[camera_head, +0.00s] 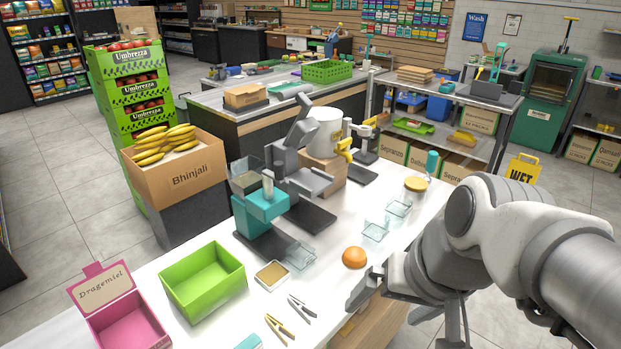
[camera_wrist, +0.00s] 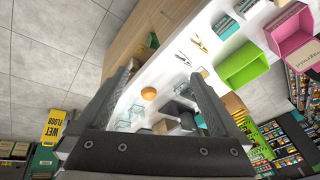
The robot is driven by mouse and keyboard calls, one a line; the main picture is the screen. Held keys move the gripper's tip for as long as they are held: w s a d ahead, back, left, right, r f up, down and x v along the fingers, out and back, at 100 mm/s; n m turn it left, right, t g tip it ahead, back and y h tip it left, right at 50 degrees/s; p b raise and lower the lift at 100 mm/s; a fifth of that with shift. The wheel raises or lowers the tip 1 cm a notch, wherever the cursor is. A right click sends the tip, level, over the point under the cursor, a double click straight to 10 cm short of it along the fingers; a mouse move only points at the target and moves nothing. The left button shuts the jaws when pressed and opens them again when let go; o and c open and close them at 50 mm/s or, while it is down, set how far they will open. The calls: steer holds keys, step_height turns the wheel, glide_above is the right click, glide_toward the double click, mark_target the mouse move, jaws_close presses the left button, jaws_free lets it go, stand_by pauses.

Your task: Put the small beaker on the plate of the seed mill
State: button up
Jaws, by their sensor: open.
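The seed mill (camera_head: 262,208) is the teal machine with a clear hopper and a dark base plate (camera_head: 266,243) on the white counter. One clear square beaker (camera_head: 300,256) is at the front end of that plate; whether it is on it or beside it I cannot tell. Two more clear beakers stand farther right, a nearer one (camera_head: 375,231) and a farther one (camera_head: 399,207). Which beaker is the small one is unclear. My gripper (camera_head: 366,290) is over the counter's right edge, near the orange ball. In the wrist view my gripper (camera_wrist: 161,78) is open and empty.
The orange ball (camera_head: 354,257) lies between my gripper and the mill. A tan-filled tray (camera_head: 272,275), tongs (camera_head: 301,306), a green bin (camera_head: 203,281) and a pink box (camera_head: 125,322) are nearer. A grey machine (camera_head: 303,170) stands behind the mill.

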steer(key=w+a+f+m+g+y, duration=0.1)
steer(key=a+f+m+g+y, duration=0.1)
steer(key=a+f+m+y, duration=0.25)
steer(key=m+t+y, duration=0.3)
steer(key=m+t, duration=0.5)
steer(key=m, duration=1.3)
glide_toward(293, 248)
steer(key=shift+n, duration=0.25)
steer(key=p+x, duration=0.1)
steer(key=x, duration=0.6)
steer(key=shift+w+a+f, duration=0.1)
steer(key=shift+w+f, duration=0.05)
steer(key=shift+c, duration=0.2)
steer(key=c, duration=1.4)
